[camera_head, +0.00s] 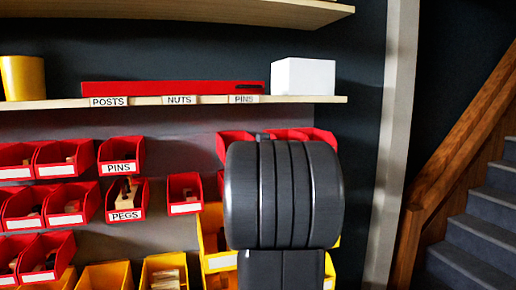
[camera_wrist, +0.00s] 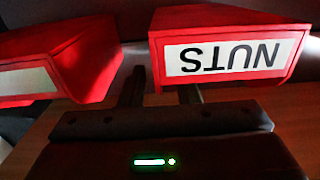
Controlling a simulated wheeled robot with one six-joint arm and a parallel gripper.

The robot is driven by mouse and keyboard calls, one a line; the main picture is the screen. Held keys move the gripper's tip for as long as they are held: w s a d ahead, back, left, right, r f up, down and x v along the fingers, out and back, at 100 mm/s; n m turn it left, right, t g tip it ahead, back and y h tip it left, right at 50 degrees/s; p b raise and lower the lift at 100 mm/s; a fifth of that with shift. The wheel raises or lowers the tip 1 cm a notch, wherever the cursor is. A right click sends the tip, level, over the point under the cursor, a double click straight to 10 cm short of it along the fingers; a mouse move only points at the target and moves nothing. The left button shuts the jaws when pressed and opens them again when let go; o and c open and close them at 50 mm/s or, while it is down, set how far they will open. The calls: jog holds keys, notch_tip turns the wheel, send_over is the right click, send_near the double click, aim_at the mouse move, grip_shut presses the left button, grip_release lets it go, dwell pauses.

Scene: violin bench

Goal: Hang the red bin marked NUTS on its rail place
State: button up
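The red NUTS bin (camera_wrist: 228,20) fills the upper right of the wrist view. Its white label reads upside down there. My gripper (camera_wrist: 163,90) has two dark fingers standing a small way apart. One finger is just left of the bin's side, and the other runs up to its near edge, where its tip is hidden. I cannot tell whether the fingers press on the bin's side wall. In the head view my arm hides the gripper, and I cannot pick out the NUTS bin. A NUTS tag (camera_head: 180,100) is on the shelf edge, between the POSTS and PINS tags.
Another red bin (camera_wrist: 70,60) is close on the left in the wrist view. In the head view, a PINS bin (camera_head: 120,157), a PEGS bin (camera_head: 126,201) and several red and yellow bins hang on the wall. A shelf (camera_head: 310,99) above holds a long red object (camera_head: 170,87) and white box (camera_head: 303,76).

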jog(key=shift+w, duration=0.1)
grip_shut()
dwell(0.5)
